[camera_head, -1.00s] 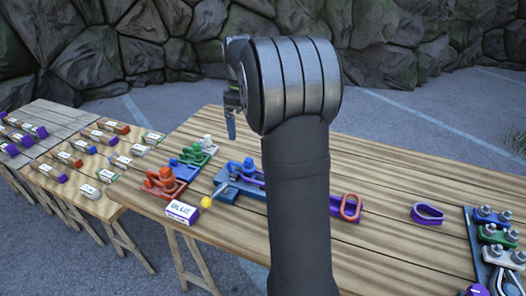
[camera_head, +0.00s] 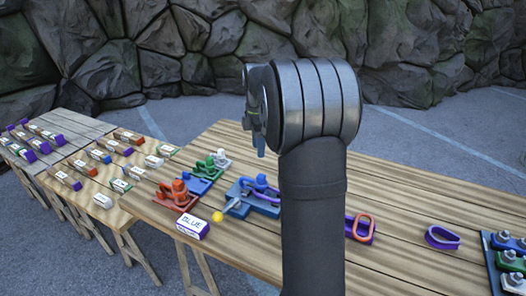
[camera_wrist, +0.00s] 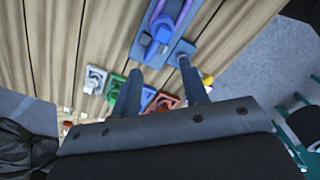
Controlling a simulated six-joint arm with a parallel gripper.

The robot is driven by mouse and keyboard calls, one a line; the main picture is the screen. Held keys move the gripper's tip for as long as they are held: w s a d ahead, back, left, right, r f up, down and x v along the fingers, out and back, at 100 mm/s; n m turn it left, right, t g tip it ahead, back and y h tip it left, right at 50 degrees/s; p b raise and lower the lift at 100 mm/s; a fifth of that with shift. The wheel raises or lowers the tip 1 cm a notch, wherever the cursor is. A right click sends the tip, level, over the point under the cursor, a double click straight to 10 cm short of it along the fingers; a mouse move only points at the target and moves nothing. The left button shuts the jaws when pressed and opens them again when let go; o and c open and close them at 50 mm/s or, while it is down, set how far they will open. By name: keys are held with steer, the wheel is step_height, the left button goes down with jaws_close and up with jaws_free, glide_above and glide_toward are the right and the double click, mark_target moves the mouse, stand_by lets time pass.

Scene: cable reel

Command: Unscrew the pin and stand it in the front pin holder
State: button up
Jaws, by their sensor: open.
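A blue fixture (camera_head: 238,209) sits on the wooden table and carries a purple shackle (camera_head: 262,189) and a rounded blue part. A pin with a yellow ball end (camera_head: 217,216) sticks out at the fixture's front left. In the wrist view the fixture (camera_wrist: 184,47) is just beyond my fingertips, and the yellow ball (camera_wrist: 207,79) shows beside the right finger. My gripper (camera_wrist: 159,67) is open, with nothing between its fingers. In the head view my wrist hides most of it; one fingertip (camera_head: 261,152) shows above the fixture. I cannot tell which part is the front pin holder.
Red (camera_head: 180,195), blue (camera_head: 203,172) and green fixtures stand to the left, near a white-and-purple "BLUE" box (camera_head: 192,227). A red-orange link (camera_head: 361,228) and a loose purple shackle (camera_head: 442,237) lie to the right. Bolted blocks (camera_head: 508,257) stand at the right edge.

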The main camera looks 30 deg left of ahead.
steer(key=f+n, duration=0.1)
steer(key=n, duration=0.2)
steer(key=f+n, duration=0.1)
steer(key=n, duration=0.2)
steer(key=d+n, duration=0.1)
steer(key=n, duration=0.2)
steer(key=shift+s+f, duration=0.1)
steer(key=shift+f, duration=2.2)
steer(key=m, duration=2.8)
steer(key=shift+m, duration=0.4)
steer(key=m, duration=0.6)
steer(key=shift+m, duration=0.4)
